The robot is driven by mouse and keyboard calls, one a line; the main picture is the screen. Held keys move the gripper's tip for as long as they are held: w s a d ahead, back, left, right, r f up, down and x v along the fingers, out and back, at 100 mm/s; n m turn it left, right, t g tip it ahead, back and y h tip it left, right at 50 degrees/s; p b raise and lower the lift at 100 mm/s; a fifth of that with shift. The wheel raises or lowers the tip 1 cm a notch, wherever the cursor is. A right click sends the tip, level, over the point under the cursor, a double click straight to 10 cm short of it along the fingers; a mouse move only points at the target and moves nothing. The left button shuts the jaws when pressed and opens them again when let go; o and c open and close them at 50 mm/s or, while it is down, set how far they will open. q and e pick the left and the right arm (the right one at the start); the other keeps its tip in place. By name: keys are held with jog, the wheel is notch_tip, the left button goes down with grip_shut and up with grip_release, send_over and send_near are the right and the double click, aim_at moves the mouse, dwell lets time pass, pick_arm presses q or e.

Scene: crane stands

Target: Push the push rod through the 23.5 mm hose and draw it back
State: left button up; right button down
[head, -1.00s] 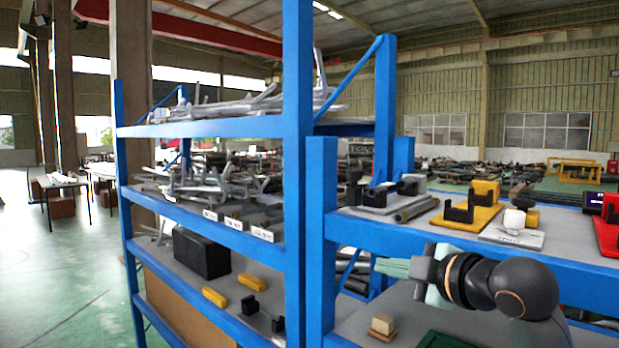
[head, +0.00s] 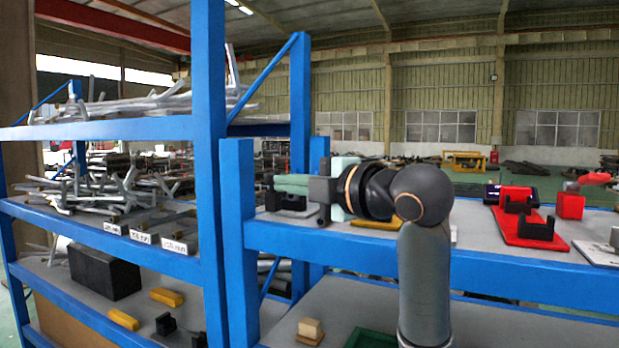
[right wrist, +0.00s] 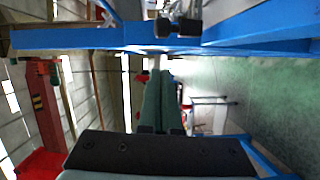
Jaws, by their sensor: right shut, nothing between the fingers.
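My right gripper (head: 276,184) reaches left across the front of the right-hand blue shelf, its pale green fingers shut and empty. In the right wrist view the two fingers (right wrist: 161,80) lie together. A black stand (head: 288,200) sits on the shelf top behind the fingers, partly covered by them. A yellow base (head: 378,221) shows below my wrist, mostly hidden. A red base (head: 512,238) with black holders (head: 527,228) stands farther right. I cannot pick out the hose or the push rod; my arm covers part of the shelf top. My left gripper is not in view.
A blue rack (head: 210,150) at left holds grey branching pipes (head: 110,190), white labels (head: 143,236), a black box (head: 104,272) and yellow blocks (head: 166,297). A wooden block (head: 310,328) and green tray (head: 370,338) lie on the lower shelf. The blue shelf edge (head: 480,268) runs below my arm.

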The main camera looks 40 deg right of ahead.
aim_at(273, 191)
jog(key=w+d+p, duration=0.1)
jog(key=w+d, duration=0.1)
jog(key=w, duration=0.3)
jog(key=shift+w+d+f, duration=0.2)
jog(key=shift+w, duration=0.1)
jog(key=shift+w+d, duration=0.25)
jog(key=shift+d, duration=0.35)
jog(key=shift+w+d, duration=0.25)
jog(key=shift+d, duration=0.4)
jog(key=shift+w+d, duration=0.25)
jog(key=shift+d, duration=0.35)
jog(key=shift+a, duration=0.1)
